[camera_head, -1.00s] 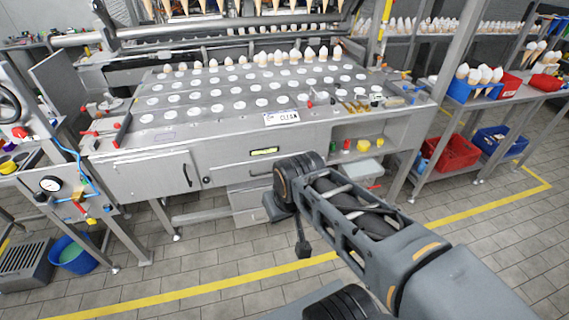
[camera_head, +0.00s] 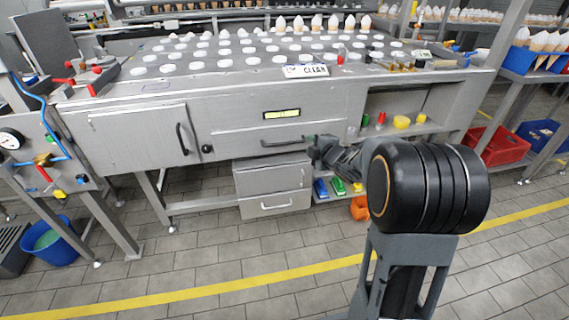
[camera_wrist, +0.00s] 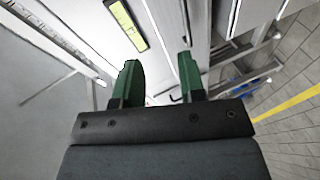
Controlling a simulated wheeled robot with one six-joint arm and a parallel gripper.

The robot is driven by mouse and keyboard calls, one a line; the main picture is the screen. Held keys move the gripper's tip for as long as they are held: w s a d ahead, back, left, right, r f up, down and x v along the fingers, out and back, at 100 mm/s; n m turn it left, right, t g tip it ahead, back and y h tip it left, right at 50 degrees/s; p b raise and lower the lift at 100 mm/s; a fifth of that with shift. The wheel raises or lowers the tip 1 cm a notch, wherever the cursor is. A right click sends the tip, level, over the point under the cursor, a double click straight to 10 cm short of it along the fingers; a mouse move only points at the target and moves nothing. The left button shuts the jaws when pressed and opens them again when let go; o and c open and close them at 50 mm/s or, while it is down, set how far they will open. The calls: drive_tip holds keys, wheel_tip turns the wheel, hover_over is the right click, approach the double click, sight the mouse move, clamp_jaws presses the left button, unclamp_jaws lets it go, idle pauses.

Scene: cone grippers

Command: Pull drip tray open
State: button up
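The drip tray is most likely the wide, flat grey drawer front (camera_head: 235,142) under the lit yellow-green display; it looks shut. Its dark bar handle (camera_head: 282,143) runs across the front. My gripper (camera_head: 314,146) is at the right end of this handle in the head view, partly hidden by my wrist. In the wrist view, the two green fingers of my gripper (camera_wrist: 158,82) are apart with a gap between them. I cannot tell whether the handle lies between the fingers or whether they touch it.
A grey two-drawer cabinet (camera_head: 272,184) stands below. A hinged door (camera_head: 135,142) is to the left. An open shelf with small coloured items, including a yellow one (camera_head: 401,122), is to the right. A blue bucket (camera_head: 52,241) stands on the floor at left. The tiled floor in front is clear.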

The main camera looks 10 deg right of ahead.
sight(286, 144)
wheel_tip(286, 144, down, 6)
drive_tip(key=w+a+r+n+y+b, duration=0.1)
drive_tip(key=w+n+y+b, duration=0.1)
drive_tip(key=n+y+b, duration=0.1)
drive_tip(key=b+x, duration=0.1)
drive_tip(key=x, duration=0.5)
drive_tip(key=b+x, duration=0.1)
drive_tip(key=x, duration=0.5)
drive_tip(key=shift+w+a+f, duration=0.25)
drive_tip(key=shift+w+f, duration=0.05)
clamp_jaws()
